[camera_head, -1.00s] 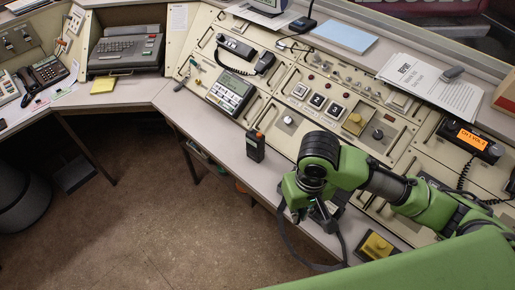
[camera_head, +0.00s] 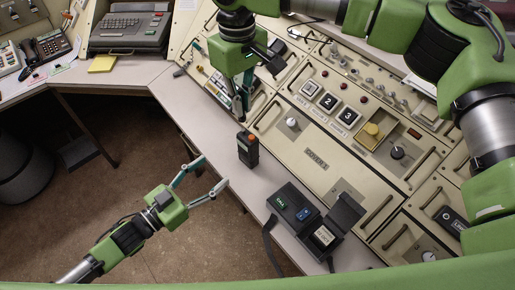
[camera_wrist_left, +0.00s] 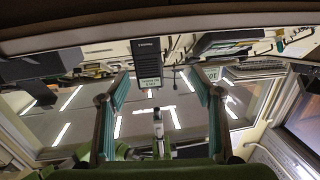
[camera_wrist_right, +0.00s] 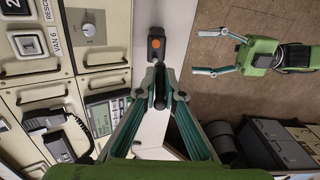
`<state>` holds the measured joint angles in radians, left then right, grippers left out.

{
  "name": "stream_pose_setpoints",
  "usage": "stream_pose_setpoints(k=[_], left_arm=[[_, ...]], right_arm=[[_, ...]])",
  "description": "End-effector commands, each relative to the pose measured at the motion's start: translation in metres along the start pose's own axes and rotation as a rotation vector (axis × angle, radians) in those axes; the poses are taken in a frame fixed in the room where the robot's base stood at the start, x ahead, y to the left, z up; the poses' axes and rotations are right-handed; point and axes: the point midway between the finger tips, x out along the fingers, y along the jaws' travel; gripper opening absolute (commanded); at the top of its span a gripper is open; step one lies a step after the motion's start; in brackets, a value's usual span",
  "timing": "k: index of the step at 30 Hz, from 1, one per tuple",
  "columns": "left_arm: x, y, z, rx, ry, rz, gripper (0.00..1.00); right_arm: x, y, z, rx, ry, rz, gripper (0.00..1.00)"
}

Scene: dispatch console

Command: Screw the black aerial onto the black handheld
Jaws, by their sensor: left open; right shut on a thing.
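The black handheld (camera_head: 247,150) stands upright near the desk's front edge, with an orange knob on top. The right wrist view shows its top end (camera_wrist_right: 155,46), and the left wrist view its labelled face (camera_wrist_left: 147,62). My right gripper (camera_head: 241,106) is above and just beyond the handheld in the head view. It is shut on the black aerial (camera_wrist_right: 160,92), a slim piece mostly hidden between the fingers, apart from the handheld. My left gripper (camera_head: 207,178) is open and empty, in front of the desk edge, its fingers pointing toward the handheld.
An open black case (camera_head: 292,207) with a strap lies on the desk to the right. The sloped console panel (camera_head: 317,158) with knobs and handles rises behind the handheld. The desk strip (camera_head: 205,125) left of the handheld is clear.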

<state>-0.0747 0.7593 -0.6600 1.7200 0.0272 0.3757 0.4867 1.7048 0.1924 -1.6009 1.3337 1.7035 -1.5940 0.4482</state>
Motion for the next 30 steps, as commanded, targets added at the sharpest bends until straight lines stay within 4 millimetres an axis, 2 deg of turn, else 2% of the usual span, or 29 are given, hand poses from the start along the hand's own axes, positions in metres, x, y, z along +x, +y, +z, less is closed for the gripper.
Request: stream_pose_setpoints(k=[3, 6, 19, 23, 30], left_arm=[[0.000, 0.014, -0.016, -0.004, 0.036, 0.049, 0.60], [0.000, 0.019, -0.022, -0.008, 0.048, 0.063, 0.60], [0.005, 0.019, -0.024, -0.007, 0.050, 0.062, 0.60], [0.021, 0.020, -0.025, -0.007, 0.053, 0.062, 0.60], [0.068, 0.023, -0.028, -0.007, 0.053, 0.062, 0.60]], right_arm=[[-0.012, 0.003, -0.009, -0.004, 0.000, 0.001, 0.00], [-0.017, 0.004, -0.012, -0.006, -0.001, -0.001, 0.00], [-0.018, 0.004, -0.011, -0.006, -0.002, -0.002, 0.00], [-0.018, 0.004, -0.011, -0.006, -0.002, -0.002, 0.00], [-0.018, 0.004, -0.011, -0.005, -0.002, -0.002, 0.00]])
